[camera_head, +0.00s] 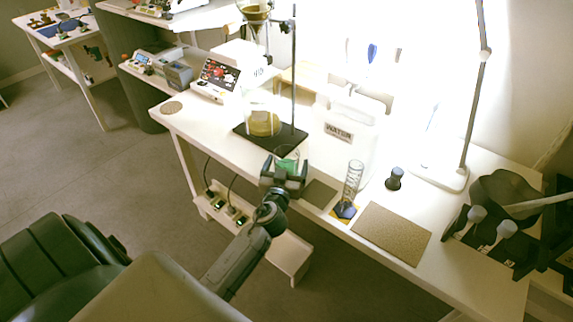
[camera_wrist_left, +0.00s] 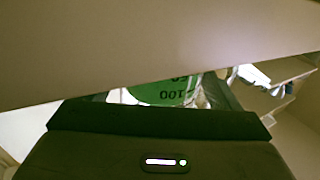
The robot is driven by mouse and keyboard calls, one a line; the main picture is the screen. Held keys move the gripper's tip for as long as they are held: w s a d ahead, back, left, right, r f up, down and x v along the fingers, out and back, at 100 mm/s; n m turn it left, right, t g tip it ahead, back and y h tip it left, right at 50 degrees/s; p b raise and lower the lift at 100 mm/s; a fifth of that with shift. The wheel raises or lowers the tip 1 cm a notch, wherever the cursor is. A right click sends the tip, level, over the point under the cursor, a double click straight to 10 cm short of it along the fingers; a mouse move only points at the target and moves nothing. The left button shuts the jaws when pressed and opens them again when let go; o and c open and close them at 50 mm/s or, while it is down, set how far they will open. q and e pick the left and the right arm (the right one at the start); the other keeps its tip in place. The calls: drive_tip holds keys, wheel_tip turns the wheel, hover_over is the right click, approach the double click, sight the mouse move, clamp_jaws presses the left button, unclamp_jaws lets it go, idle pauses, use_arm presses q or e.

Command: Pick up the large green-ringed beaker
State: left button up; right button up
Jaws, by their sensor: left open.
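The green-ringed beaker (camera_head: 288,153) stands at the front edge of the white bench, just beyond my left gripper. My left gripper (camera_head: 285,172) is open, with its fingers on either side of the beaker's near side; the gripper hides the beaker's lower part. In the left wrist view the beaker (camera_wrist_left: 165,92) shows green with an upside-down "100" mark, between the open fingers. Whether the fingers touch it cannot be told. My right gripper is not in view.
A black stand base (camera_head: 270,135) with a flask is behind the beaker. A pale surface (camera_wrist_left: 150,45) fills much of the wrist view.

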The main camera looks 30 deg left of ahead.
use_arm(q)
drive_tip(key=shift+x, duration=0.8)
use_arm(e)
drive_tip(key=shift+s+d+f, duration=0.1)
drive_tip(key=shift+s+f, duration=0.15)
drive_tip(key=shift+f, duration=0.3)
use_arm(q)
drive_tip(key=shift+c, duration=0.5)
drive_tip(key=c, duration=1.1)
drive_tip(key=shift+c, duration=0.2)
